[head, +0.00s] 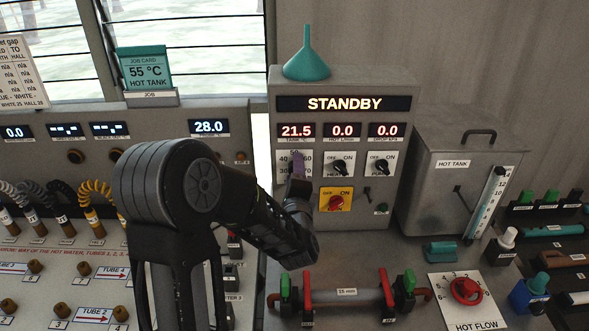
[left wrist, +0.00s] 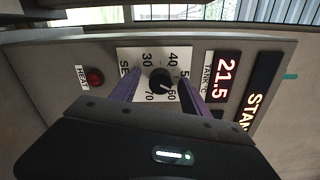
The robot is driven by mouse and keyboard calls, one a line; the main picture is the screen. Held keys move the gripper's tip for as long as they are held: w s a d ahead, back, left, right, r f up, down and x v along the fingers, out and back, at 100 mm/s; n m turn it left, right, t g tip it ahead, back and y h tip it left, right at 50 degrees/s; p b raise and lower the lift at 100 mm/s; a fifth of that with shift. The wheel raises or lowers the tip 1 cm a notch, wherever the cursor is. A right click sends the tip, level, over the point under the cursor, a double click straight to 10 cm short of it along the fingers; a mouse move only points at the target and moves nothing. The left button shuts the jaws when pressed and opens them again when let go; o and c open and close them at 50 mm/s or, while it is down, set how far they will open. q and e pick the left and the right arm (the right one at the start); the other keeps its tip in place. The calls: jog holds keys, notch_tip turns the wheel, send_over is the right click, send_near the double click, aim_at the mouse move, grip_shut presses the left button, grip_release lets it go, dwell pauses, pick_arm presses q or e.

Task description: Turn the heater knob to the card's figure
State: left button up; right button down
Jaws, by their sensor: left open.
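The job card (head: 148,74) stands at the upper left in the head view and reads 55 °C, HOT TANK. The black heater knob (left wrist: 160,79) sits on a white dial plate (left wrist: 133,62) marked 30 to 70. Its pale mark seems to lie on the 60 side, but is too small to read surely. My left gripper (left wrist: 158,88) is open, its purple fingers on either side of the knob; I cannot tell whether they touch it. In the head view my left gripper (head: 297,166) covers the knob and part of its dial. My right gripper is out of view.
The heater box display (head: 343,104) reads STANDBY, and the tank readout (head: 297,130) shows 21.5. Two OFF/ON knobs (head: 340,166) (head: 381,166) and a red switch (head: 336,202) sit close right of my gripper. A red HEAT lamp (left wrist: 95,76) is beside the dial. A teal funnel (head: 306,62) tops the box.

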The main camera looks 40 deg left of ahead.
pick_arm(q)
jog(key=v, duration=0.7)
dwell(0.3)
